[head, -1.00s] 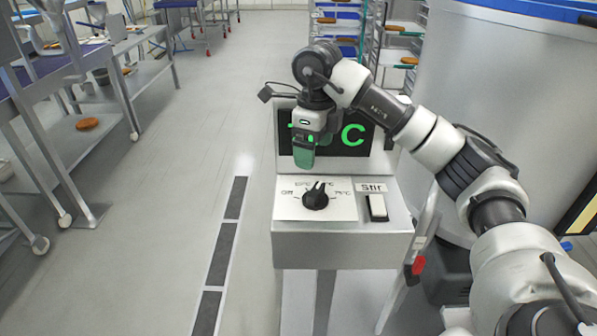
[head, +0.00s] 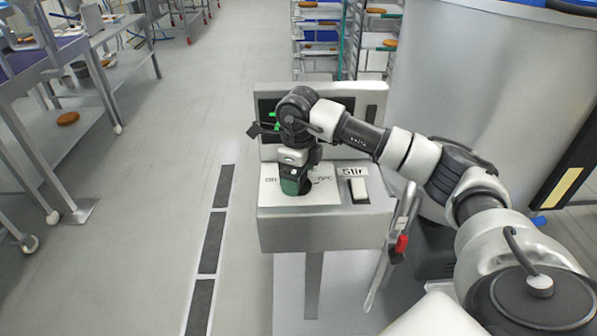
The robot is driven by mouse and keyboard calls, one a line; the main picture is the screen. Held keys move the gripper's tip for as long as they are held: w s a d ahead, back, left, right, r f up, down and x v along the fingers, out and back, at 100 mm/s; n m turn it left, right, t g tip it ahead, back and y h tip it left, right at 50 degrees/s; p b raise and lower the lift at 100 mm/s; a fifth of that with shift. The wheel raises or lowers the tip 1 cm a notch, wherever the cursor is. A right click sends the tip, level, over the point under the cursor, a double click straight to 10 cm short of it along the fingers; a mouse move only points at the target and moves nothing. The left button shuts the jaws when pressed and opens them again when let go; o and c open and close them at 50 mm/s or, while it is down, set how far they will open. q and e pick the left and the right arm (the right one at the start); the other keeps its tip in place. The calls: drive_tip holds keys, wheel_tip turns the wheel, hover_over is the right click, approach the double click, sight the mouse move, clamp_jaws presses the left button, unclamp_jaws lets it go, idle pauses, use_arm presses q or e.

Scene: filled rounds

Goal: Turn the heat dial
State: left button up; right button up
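The control box (head: 322,232) stands in the middle of the head view, with a white dial plate (head: 325,196) on its sloped top. The heat dial is hidden behind my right gripper (head: 292,187), which points down over the plate at the dial's place. I cannot tell whether its fingers are open or shut, or whether they touch the dial. The display screen (head: 264,108) behind is mostly covered by my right arm, with only a bit of green showing. My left gripper is not in view.
A white Stir switch (head: 358,189) sits right of the dial plate. A large steel vat (head: 480,95) stands at the right. Racks with round brown items (head: 390,43) are behind. Tables (head: 60,60) line the left, with clear floor (head: 140,220) between.

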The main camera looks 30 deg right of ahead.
drive_tip(key=shift+c, duration=1)
drive_tip(key=c, duration=0.7)
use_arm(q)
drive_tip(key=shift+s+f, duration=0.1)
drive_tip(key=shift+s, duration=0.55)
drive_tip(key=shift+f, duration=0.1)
